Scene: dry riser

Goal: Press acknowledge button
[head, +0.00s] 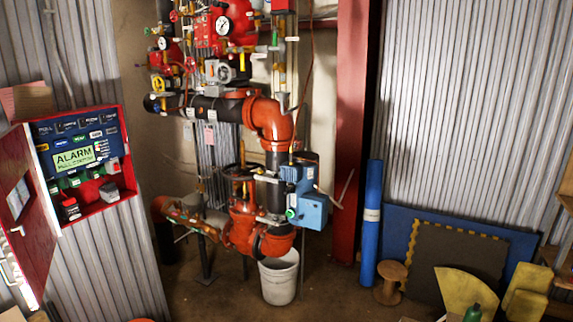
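A red alarm panel (84,160) hangs on the corrugated wall at the left, with its red door (24,215) swung open to the left. Its green display (74,158) reads "ALARM", with a smaller line below that is hard to read. A dark and red block (70,209) and a grey block (109,191) sit low in the panel. Neither of my grippers shows clearly in the head view.
Red and black riser pipes (268,125) with gauges and valves stand in the middle, above a white bucket (279,277). A blue roll (371,225), a wooden spool (391,282) and leaning mats (455,260) stand at the right. Some floor left of the bucket is clear.

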